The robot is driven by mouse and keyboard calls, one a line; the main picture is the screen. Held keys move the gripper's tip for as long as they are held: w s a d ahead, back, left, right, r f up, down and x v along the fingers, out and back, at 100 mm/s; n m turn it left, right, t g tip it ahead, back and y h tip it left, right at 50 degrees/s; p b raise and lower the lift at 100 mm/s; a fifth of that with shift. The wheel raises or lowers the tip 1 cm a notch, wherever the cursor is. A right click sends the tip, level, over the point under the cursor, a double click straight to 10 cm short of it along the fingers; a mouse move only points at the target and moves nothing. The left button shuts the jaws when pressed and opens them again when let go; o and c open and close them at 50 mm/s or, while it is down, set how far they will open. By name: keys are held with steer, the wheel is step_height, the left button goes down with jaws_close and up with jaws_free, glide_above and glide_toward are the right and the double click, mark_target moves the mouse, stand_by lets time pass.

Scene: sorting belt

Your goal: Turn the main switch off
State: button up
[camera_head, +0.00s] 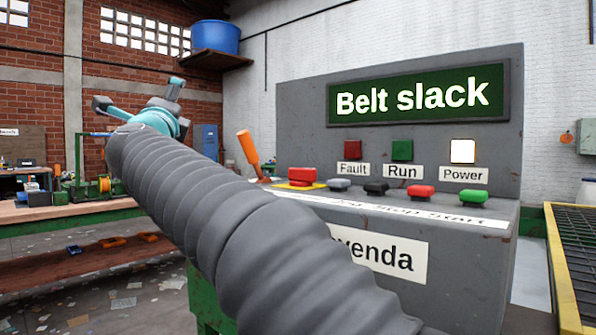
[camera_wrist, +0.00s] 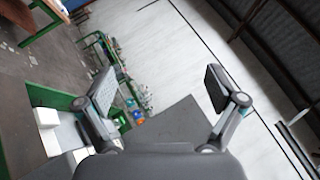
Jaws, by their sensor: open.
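A lever with an orange handle (camera_head: 248,147) stands at the left end of the grey control panel (camera_head: 400,60), tilted a little to the left. Its label is hidden behind my arm, so I cannot read whether it is the main switch. My gripper (camera_head: 138,95) is up and to the left of the lever, apart from it and pointing away from the panel. It also shows in the wrist view (camera_wrist: 160,88), with its fingers spread and nothing between them. The lever is not recognisable in the wrist view.
The panel carries a red button (camera_head: 302,176) on a yellow plate and several other buttons. Its display (camera_head: 415,95) reads "Belt slack". The Power lamp (camera_head: 462,151) is lit white; Fault and Run look dark. A yellow-edged mesh belt (camera_head: 565,265) is at right, a workbench (camera_head: 70,213) at left.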

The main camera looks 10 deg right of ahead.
steer(key=d+r+m+g+h, duration=0.25)
steer(key=d+m+h, duration=0.4)
steer(key=m, duration=0.35)
steer(key=m+g+h, duration=0.4)
steer(key=m+g, duration=0.8)
steer(key=m, duration=0.3)
glide_toward(299, 169)
steer(key=b+x, duration=0.2)
steer(key=x, duration=0.9)
steer(key=shift+n+y, duration=0.25)
steer(key=shift+n, duration=0.05)
steer(key=c, duration=1.2)
